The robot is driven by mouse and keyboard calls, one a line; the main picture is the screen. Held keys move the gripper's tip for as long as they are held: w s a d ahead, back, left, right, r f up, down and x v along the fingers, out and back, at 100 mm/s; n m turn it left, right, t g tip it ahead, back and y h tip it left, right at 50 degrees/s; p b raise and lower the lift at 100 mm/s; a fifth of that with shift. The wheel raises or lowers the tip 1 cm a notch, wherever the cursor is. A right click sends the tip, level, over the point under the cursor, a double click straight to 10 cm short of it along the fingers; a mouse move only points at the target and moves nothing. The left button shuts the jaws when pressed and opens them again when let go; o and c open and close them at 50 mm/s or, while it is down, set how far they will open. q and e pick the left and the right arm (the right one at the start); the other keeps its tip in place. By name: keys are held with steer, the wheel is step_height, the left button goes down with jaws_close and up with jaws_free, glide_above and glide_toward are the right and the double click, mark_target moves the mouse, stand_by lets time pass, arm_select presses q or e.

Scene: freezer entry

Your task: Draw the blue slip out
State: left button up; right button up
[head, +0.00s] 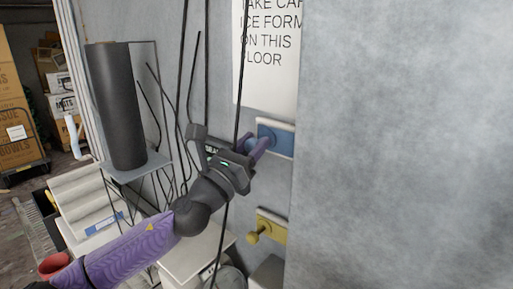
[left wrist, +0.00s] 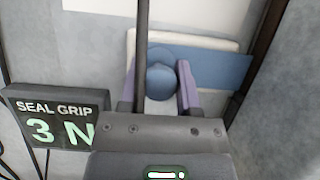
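The blue slip (head: 280,139) is a flat blue plate with a round blue knob, set in a white holder on the grey wall. It also shows in the left wrist view (left wrist: 220,70), where the knob (left wrist: 161,78) faces the camera. My left gripper (head: 257,144) reaches the knob from the left. Its purple fingers (left wrist: 160,85) stand on both sides of the knob and appear shut on it. A dark cable partly hides the left finger in the wrist view. My right gripper is not in view.
A yellow slip with a knob (head: 268,228) sits below. A display (left wrist: 58,118) reads "SEAL GRIP 3 N". Black cables (head: 241,70) hang across my left arm. A dark roll (head: 122,105) stands on a rack at left. The wall at right (head: 410,150) is bare.

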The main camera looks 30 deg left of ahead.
arm_select(q)
steer(key=o, duration=0.4)
steer(key=shift+o, duration=0.2)
steer(key=shift+s+a+f+b, duration=0.1)
steer(key=shift+s+f+b, duration=0.2)
steer(key=shift+s+f, duration=0.05)
steer(key=b+v, duration=0.4)
steer(key=v, duration=0.5)
steer(key=shift+r, duration=0.15)
